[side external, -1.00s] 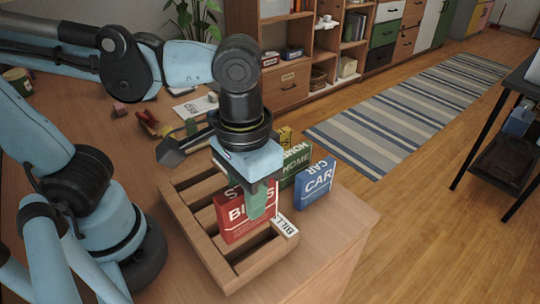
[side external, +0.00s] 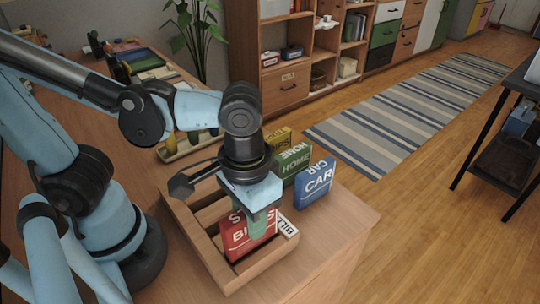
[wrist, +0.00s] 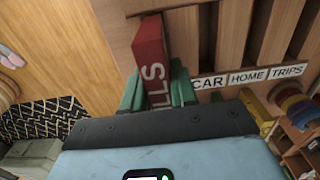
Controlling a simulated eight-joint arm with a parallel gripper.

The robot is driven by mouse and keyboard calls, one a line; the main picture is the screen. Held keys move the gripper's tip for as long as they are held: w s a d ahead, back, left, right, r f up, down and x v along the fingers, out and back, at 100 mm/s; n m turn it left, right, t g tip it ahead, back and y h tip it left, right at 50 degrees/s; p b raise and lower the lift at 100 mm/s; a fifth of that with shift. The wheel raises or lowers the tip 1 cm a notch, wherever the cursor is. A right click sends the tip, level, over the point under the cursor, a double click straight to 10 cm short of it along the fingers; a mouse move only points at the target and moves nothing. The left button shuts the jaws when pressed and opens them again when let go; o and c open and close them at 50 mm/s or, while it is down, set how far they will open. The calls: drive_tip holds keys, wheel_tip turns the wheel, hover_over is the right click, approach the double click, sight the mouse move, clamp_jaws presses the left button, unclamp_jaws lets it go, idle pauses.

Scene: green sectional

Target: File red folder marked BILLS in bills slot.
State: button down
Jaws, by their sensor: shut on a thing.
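The red folder marked BILLS (side external: 240,241) stands upright at the front of the wooden slotted rack (side external: 212,258). Its lower part is hidden by the rack's front bars and looks sunk into the front slot. My gripper (side external: 262,222) is shut on the folder's upper part from above. In the wrist view the folder (wrist: 150,55) runs between the two green fingers (wrist: 158,90). The label strips CAR (wrist: 209,82), HOME (wrist: 248,76) and TRIPS (wrist: 287,71) show on the rack's edge. The BILLS label (side external: 289,227) is partly hidden behind the folder in the side view.
A blue CAR folder (side external: 314,184), a green HOME folder (side external: 295,163) and a yellow folder (side external: 279,141) stand beside the rack on the right. The table's right corner is bare. A shelf unit (side external: 286,87) stands behind.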

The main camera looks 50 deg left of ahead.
drive_tip(key=shift+f, duration=1.7)
drive_tip(key=shift+f, duration=0.1)
drive_tip(key=c, duration=0.8)
unclamp_jaws()
wheel_tip(320, 180, up, 12)
drive_tip(key=w+a+f+t, duration=0.1)
drive_tip(key=w+a+t, duration=0.2)
drive_tip(key=a, duration=0.4)
drive_tip(key=w+a+f+t, duration=0.2)
drive_tip(key=w+a+t, duration=0.2)
drive_tip(key=w+a, duration=0.2)
drive_tip(key=shift+w+a+f, duration=0.25)
drive_tip(key=shift+a+f, duration=0.05)
drive_tip(key=shift+a, duration=0.5)
